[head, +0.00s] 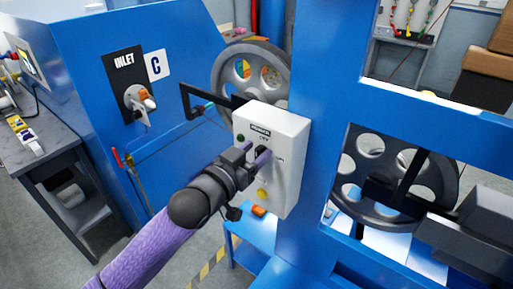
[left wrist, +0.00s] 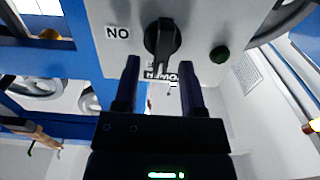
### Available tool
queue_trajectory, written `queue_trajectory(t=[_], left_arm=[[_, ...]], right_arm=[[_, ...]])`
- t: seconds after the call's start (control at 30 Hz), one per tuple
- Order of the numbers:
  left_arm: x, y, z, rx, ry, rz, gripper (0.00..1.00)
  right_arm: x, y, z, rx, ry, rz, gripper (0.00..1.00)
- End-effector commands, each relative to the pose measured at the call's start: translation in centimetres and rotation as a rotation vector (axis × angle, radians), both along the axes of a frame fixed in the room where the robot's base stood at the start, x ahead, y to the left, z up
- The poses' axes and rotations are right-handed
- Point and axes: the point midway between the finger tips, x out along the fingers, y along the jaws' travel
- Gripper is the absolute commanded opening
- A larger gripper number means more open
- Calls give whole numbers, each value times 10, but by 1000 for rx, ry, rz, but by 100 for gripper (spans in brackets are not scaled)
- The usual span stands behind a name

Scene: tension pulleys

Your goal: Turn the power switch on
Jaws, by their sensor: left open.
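A white control box (head: 285,135) is mounted on a blue post. Its black rotary power switch (left wrist: 162,42) shows clearly in the left wrist view, its handle roughly vertical there. An "ON" label (left wrist: 117,32) appears upside down beside it. A green button (left wrist: 220,54) is on its other side; it also shows in the head view (head: 241,138). My left gripper (head: 254,156) is in front of the box. In the left wrist view its open fingers (left wrist: 160,64) point at the switch, one toward each side; contact cannot be told. My right gripper is out of view.
A yellow button (head: 262,193) is low on the box. A blue cabinet with an inlet switch (head: 138,100) stands left. Large spoked pulleys (head: 237,72) are behind and right of the blue post (head: 322,120). A grey table (head: 62,150) is at far left.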

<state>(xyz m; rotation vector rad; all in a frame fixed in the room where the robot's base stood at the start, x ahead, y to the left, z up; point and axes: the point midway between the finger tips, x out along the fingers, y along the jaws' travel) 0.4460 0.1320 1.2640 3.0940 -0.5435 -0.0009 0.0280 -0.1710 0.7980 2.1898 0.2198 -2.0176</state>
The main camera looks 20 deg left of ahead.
Motion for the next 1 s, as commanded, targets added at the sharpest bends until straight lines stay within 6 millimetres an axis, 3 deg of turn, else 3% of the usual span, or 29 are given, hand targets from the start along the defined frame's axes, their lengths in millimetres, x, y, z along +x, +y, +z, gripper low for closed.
queue_trajectory(t=[0.33,0.6,1.0], left_arm=[[7,-3,0,0,0,-1,53],[6,-3,0,0,1,0,0],[6,-3,-5,5,12,0,0]], right_arm=[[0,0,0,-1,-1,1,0],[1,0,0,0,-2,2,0],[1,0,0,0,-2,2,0]])
